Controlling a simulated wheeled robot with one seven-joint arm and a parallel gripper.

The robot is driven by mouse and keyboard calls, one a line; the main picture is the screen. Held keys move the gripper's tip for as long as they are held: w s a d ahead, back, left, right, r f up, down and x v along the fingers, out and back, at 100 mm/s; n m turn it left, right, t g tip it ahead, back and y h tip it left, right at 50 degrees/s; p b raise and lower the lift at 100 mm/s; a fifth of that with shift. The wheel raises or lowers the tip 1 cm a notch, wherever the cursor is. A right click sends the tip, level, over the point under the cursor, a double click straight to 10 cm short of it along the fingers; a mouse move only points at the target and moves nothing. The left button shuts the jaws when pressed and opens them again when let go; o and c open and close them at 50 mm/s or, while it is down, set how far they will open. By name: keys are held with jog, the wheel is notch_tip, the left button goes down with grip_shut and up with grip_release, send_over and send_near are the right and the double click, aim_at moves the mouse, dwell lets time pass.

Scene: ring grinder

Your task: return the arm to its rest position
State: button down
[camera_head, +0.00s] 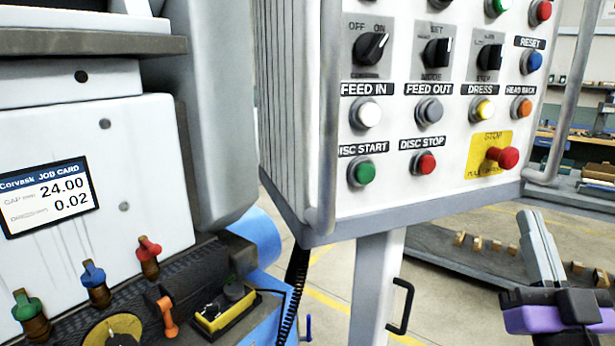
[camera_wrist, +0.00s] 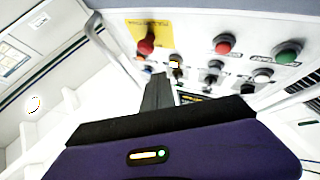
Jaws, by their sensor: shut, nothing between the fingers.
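My gripper (camera_head: 528,217) is at the lower right of the head view, its grey fingers together and pointing up, with a black and purple body below. It is apart from the control panel (camera_head: 400,190), below and to the right of the red stop knob (camera_head: 502,157). In the wrist view my gripper's dark fingers (camera_wrist: 158,82) are together and empty, pointing toward the panel, which shows at a slant with the stop knob (camera_wrist: 146,45) at upper left. Most of my arm is out of view.
The panel has a tubular handle (camera_head: 328,120) and stands on a pale post (camera_head: 369,285). At left are a grinder housing with a job card (camera_head: 48,196) and coloured valves (camera_head: 95,285). A dark bench (camera_head: 445,245) with small blocks stands behind my gripper.

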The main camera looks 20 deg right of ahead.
jog(key=s+a+f+g+y, duration=0.1)
jog(key=s+a+f, duration=0.15)
jog(key=f, duration=0.25)
jog(key=s+a+f+y, duration=0.1)
jog(key=a+f, duration=0.2)
jog(key=f, duration=0.2)
jog(key=s+a+f+n+g+y, duration=0.2)
jog(key=s+a+f+g+y, duration=0.1)
jog(key=s+a+f, duration=0.4)
jog(key=s+a+f+n+g+y, duration=0.3)
jog(key=s+a+f, duration=0.4)
jog(key=s+f, duration=0.7)
jog(key=shift+s+a+g+y, duration=0.15)
jog(key=shift+s+g+y, duration=0.6)
jog(key=shift+y, duration=0.25)
jog(key=shift+w, duration=0.15)
dwell(1.4)
